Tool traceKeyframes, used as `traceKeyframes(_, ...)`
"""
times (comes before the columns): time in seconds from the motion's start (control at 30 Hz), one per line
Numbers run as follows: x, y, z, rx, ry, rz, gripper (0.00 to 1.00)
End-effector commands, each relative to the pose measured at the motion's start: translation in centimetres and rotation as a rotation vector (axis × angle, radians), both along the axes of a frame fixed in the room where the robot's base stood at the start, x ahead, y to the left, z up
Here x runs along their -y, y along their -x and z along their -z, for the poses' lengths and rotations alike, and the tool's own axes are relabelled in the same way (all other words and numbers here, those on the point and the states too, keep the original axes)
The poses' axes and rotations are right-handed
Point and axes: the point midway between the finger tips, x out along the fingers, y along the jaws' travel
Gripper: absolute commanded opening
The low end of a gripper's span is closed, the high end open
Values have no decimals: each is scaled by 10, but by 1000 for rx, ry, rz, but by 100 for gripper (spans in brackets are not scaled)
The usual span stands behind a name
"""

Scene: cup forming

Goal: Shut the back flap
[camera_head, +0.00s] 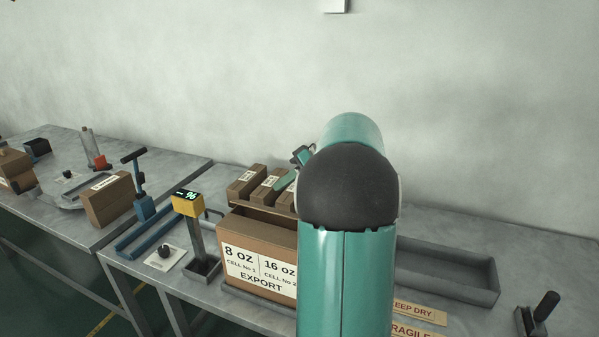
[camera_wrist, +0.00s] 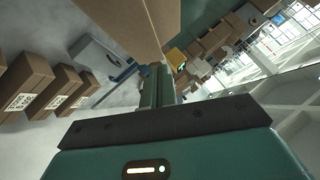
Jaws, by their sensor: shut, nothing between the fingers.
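The brown carton (camera_head: 258,264) stands on the bench, with a white "8 OZ / 16 OZ EXPORT" label on its front. A narrow brown strip along its far top edge looks like the back flap (camera_head: 248,209); my arm hides its right part, and I cannot tell its angle. In the wrist view a large brown cardboard panel (camera_wrist: 125,25) fills the top, seen close; I cannot tell which panel it is. My gripper (camera_wrist: 156,70) is shut and empty, its tip near that panel's lower corner; contact is unclear. In the head view my gripper (camera_head: 286,181) shows partly beside my arm, above the carton's far side.
Several small labelled cartons (camera_head: 246,182) stand behind the carton. A post with a yellow display (camera_head: 187,204) stands at its left. A grey tray (camera_head: 445,270) and "KEEP DRY" and "FRAGILE" signs (camera_head: 418,312) lie to the right. A second bench (camera_head: 60,160) is further left.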

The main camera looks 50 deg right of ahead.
Motion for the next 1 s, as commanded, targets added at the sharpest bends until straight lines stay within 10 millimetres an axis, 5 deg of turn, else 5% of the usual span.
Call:
traceKeyframes(0.33, -25, -2, 40, 1, 0, 0, 0)
traceKeyframes(0.77, -27, -1, 44, 2, 4, 1, 0)
traceKeyframes(1.0, -36, 2, 49, 53, 145, 1, 0)
